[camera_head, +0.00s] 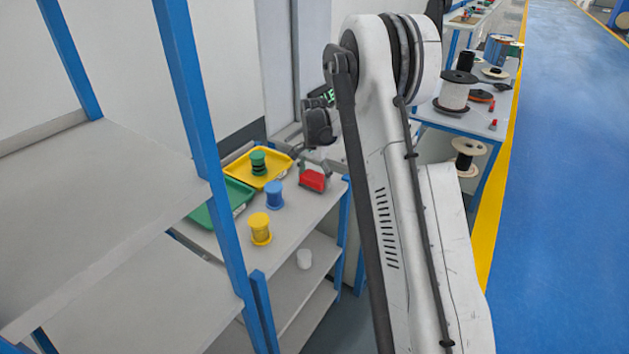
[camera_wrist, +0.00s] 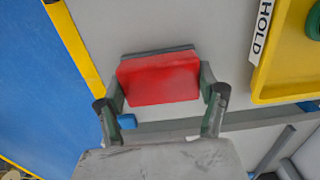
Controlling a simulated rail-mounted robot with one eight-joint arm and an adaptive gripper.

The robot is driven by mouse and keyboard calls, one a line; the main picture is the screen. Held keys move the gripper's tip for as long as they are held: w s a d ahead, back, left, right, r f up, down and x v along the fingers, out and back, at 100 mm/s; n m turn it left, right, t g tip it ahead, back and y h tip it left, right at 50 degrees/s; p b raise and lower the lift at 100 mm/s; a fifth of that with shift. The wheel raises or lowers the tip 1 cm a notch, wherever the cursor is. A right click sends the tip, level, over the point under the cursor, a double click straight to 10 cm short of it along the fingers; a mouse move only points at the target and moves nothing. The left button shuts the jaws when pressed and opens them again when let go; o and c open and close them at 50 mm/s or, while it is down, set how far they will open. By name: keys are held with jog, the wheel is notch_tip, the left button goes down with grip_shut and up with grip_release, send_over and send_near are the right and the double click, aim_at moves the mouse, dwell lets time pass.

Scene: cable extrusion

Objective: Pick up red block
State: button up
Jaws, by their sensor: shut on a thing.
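The red block (camera_head: 313,182) is at the right end of the grey shelf top in the head view, near the yellow tray. In the wrist view the red block (camera_wrist: 160,80) sits between the two fingers of my gripper (camera_wrist: 161,88). The fingers are shut on its left and right sides. A grey surface lies behind the block. I cannot tell whether the block touches it or is lifted. In the head view the fingers are small and partly hidden around the block.
A yellow tray (camera_head: 272,183) with a green spool (camera_head: 258,162) and a green tray (camera_head: 222,212) lie on the shelf top (camera_head: 290,228). A blue spool (camera_head: 275,195) and a yellow spool (camera_head: 260,229) stand close by. Blue posts (camera_head: 200,120) rise at the left.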

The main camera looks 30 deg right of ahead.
aim_at(311, 178)
jog(key=shift+r, duration=0.55)
jog(key=r, duration=0.2)
jog(key=a+r, duration=0.1)
jog(key=r, duration=0.1)
jog(key=shift+s+a, duration=0.2)
jog(key=s+a+r, duration=0.3)
jog(key=a+r, duration=0.3)
jog(key=a, duration=0.3)
jog(key=shift+s+a, duration=0.15)
jog(key=shift+a, duration=0.2)
